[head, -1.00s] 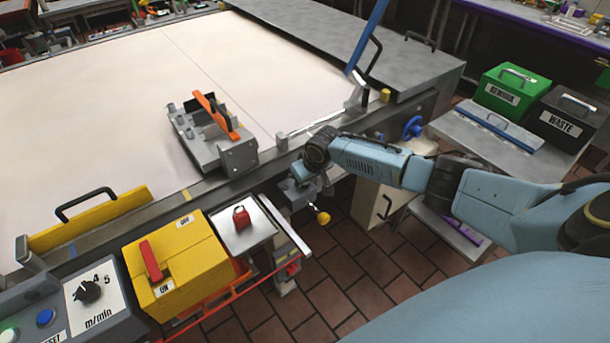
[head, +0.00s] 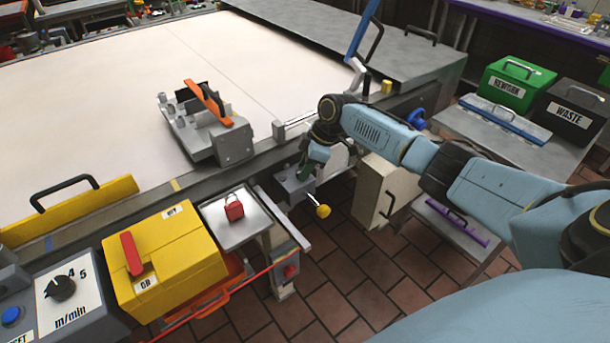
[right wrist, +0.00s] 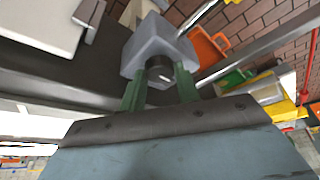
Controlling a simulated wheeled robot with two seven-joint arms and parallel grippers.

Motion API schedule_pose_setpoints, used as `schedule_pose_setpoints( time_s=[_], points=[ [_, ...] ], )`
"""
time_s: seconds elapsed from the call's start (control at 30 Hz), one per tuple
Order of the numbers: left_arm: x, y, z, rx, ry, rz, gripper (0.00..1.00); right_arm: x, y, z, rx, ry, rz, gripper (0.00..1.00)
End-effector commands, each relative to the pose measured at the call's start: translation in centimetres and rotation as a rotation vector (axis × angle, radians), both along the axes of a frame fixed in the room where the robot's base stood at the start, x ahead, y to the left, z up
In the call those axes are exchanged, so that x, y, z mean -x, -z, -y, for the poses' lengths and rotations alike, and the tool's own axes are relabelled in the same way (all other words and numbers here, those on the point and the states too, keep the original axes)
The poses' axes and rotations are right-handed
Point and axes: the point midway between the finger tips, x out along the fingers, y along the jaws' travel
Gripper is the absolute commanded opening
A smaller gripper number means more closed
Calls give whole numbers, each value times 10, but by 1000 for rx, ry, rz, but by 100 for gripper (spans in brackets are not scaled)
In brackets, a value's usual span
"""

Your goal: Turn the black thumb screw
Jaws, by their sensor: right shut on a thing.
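The black thumb screw (right wrist: 160,69) sits on a grey block (right wrist: 155,42) in the right wrist view. My right gripper (right wrist: 160,80) has its two green fingers on either side of the screw and is shut on it. In the head view, my right gripper (head: 306,170) points down at the grey block (head: 293,188) beside the conveyor's near edge. The screw itself is hidden there by the gripper. My left gripper is not in view.
A yellow ball knob (head: 323,210) sticks out just below the block. A small tray (head: 231,228) with a red padlock-like piece (head: 234,207) and a yellow switch box (head: 165,262) stand to the left. A cream cabinet (head: 385,195) stands to the right, with open floor in front.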

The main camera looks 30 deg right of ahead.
Motion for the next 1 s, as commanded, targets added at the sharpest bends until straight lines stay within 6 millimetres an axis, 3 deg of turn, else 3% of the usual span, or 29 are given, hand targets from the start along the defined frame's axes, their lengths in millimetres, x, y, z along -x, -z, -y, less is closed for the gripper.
schedule_pose_setpoints(
  time_s=[0.03,0.47,0.8,1.0],
  points=[
    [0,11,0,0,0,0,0,-2,3,0,-2,-44,5,9],
    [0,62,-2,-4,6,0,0,-5,3,0,0,-454,5,9],
    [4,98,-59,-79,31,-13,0,-6,2,0,-1,-758,4,9],
    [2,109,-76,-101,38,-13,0,-7,1,0,0,-866,3,9]
  ],
)
